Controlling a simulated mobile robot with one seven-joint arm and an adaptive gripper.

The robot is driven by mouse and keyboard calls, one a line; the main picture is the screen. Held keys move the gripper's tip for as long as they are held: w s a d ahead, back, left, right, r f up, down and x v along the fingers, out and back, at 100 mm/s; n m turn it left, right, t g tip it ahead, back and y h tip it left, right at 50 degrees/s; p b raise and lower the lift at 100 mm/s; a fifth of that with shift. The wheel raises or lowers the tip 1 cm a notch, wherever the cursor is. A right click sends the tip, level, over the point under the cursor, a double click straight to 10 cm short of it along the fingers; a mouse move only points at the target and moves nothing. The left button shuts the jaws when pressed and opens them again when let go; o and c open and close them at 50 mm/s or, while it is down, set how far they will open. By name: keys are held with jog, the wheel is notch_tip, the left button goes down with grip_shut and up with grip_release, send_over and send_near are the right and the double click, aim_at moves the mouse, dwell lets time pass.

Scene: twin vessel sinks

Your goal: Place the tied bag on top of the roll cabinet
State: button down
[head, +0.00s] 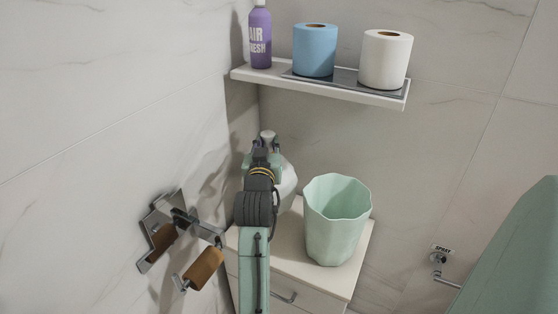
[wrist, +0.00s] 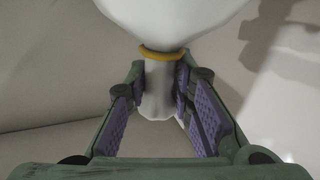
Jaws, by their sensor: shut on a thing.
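The tied bag (head: 288,184) is white and rounded, with a narrow neck. It hangs partly hidden behind my arm in the head view. The wrist view shows the bag (wrist: 175,18) with a yellow tie (wrist: 162,53) around its neck. My gripper (head: 266,146) is shut on the neck, which sits between the purple finger pads in the wrist view (wrist: 160,95). The roll cabinet (head: 287,248) is pale, with a drawer and handle at its front. The bag is over the cabinet's back left part; I cannot tell whether it touches the top.
A mint-green bin (head: 337,222) stands on the cabinet, just right of the bag. A wall-mounted holder (head: 202,268) juts out at left.

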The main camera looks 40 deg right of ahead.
jog(key=shift+f+p, duration=0.3)
jog(key=shift+f, duration=2.55)
jog(key=shift+f, duration=0.15)
jog(key=c, duration=1.4)
grip_release()
jog(key=shift+o, duration=0.2)
jog(key=b+v, duration=0.2)
jog(key=v, duration=1)
jog(key=shift+r+b, duration=0.2)
jog(key=shift+b, duration=0.15)
